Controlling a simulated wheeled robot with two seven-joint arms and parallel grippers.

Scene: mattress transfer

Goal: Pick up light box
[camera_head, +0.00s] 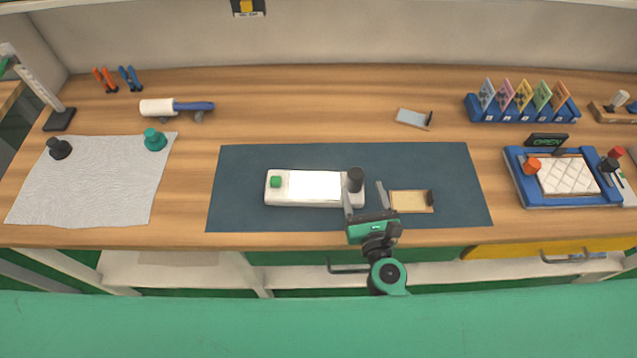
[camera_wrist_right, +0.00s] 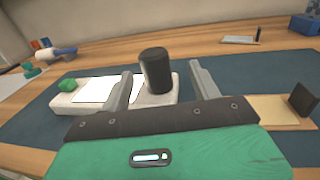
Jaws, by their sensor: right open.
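The light box (camera_head: 315,203) is a white slab with a bright white panel, a green knob at its left end and a black cylindrical knob (camera_head: 355,179) at its right end. It lies on the dark blue mat (camera_head: 240,160). My right gripper (camera_head: 365,196) is open at the box's right end. In the right wrist view the black knob (camera_wrist_right: 155,70) stands between and beyond the fingers of the gripper (camera_wrist_right: 163,75), and the box (camera_wrist_right: 75,103) extends left. I cannot tell whether the fingers touch it. My left gripper is not in view.
A tan plate with a dark handle (camera_head: 410,202) lies just right of the gripper. A grey plate (camera_head: 412,118) lies behind the mat. A blue tray (camera_head: 522,192) with a quilted white pad is at right. A white cloth (camera_head: 100,190) with two knobs is at left.

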